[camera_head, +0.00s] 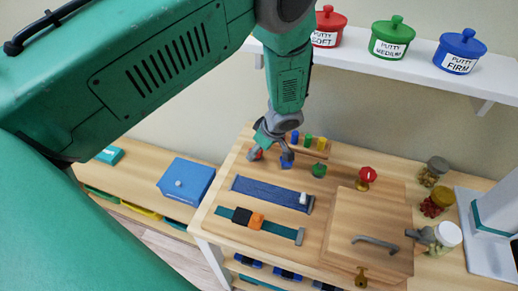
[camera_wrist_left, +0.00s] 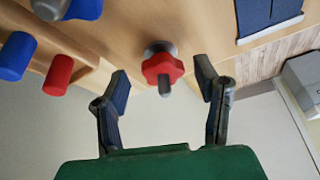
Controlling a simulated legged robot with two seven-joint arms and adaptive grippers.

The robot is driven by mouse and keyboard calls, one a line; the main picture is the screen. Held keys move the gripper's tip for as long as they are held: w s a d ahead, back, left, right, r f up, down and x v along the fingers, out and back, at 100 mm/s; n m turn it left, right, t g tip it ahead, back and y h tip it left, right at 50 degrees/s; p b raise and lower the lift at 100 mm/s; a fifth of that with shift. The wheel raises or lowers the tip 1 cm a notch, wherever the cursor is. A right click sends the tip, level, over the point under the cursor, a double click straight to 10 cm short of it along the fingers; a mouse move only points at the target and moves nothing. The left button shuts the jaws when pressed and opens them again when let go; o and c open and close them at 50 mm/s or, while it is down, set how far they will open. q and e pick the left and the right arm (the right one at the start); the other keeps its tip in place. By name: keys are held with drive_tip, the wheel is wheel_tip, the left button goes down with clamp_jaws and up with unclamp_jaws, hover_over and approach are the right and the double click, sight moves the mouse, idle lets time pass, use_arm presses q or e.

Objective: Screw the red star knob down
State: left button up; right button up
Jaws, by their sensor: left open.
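The red star knob (camera_wrist_left: 163,66) sits on a grey metal collar at the wooden board, with a grey stud end showing at its middle. In the wrist view it lies between the two spread fingers of my left gripper (camera_wrist_left: 163,82), with a visible gap on each side. In the head view my left gripper (camera_head: 271,151) is at the left back of the board, and only a small red part of the knob (camera_head: 256,154) shows beside its finger. My left gripper is open and empty. My right gripper is not in view.
A blue knob (camera_head: 286,161) and a green knob (camera_head: 319,170) stand to the right. Coloured pegs (camera_head: 308,140) stand behind. A blue strap (camera_head: 265,190) lies in front. A red-handled valve (camera_head: 367,174) stands farther right. Putty tubs (camera_head: 390,38) sit on the shelf above.

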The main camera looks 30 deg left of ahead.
use_arm(q)
drive_tip(key=shift+a+f, duration=0.55)
drive_tip(key=shift+a, duration=0.1)
drive_tip(key=shift+a+f, duration=0.15)
drive_tip(key=shift+a, duration=0.05)
drive_tip(key=shift+d, duration=0.35)
drive_tip(key=c, duration=1.1)
drive_tip(key=shift+d, duration=0.1)
drive_tip(key=shift+c, duration=0.2)
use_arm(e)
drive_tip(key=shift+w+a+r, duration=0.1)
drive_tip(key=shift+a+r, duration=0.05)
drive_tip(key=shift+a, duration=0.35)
use_arm(q)
drive_tip(key=shift+m, duration=0.4)
